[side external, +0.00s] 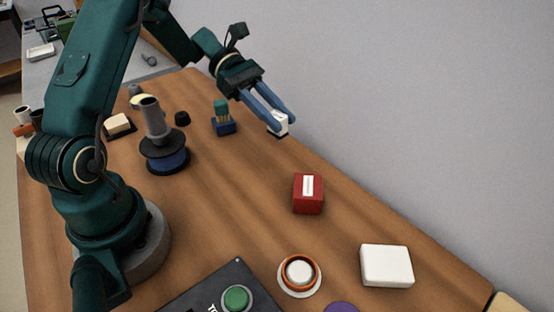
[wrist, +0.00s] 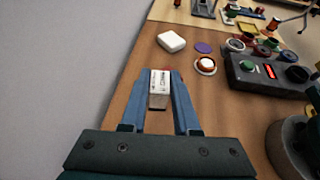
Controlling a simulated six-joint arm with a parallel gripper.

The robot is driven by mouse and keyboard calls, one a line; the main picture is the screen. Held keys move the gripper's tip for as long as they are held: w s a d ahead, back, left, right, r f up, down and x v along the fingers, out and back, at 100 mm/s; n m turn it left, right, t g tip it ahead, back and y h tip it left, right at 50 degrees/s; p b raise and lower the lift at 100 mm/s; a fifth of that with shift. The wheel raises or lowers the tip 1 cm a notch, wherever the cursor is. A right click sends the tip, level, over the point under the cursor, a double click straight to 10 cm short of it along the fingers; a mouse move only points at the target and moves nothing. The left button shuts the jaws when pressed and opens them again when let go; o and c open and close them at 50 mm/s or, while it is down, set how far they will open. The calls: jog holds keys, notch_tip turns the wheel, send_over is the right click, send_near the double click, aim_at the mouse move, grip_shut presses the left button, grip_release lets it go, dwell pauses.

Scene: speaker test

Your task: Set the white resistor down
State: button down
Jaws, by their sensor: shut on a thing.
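The white resistor (side external: 280,122) is a small white block with a dark lower part, near the table's wall-side edge. My gripper (side external: 281,116) is shut on it, with a blue finger on each side. In the wrist view the resistor (wrist: 160,80) sits between the tips of my gripper (wrist: 160,90), and dark print shows on its white face. I cannot tell whether its underside touches the table. The fingers hide part of it in the side view.
A red block with a white label (side external: 308,204) stands nearer the side camera. Wood between is bare.

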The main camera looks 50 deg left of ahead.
jog(key=a+f+n+t+y, duration=0.1)
jog(key=a+n+t, duration=0.2)
jog(key=a, duration=0.4)
jog(key=shift+s+d+f, duration=0.1)
jog(key=shift+s+f, duration=0.05)
jog(key=shift+f, duration=1.75)
jog(key=shift+s+d+f, duration=0.1)
jog(key=shift+s+f, duration=0.05)
jog(key=shift+f, duration=1.75)
jog(key=shift+f, duration=0.1)
jog(key=c, duration=0.7)
grip_release()
jog(key=shift+o, duration=0.2)
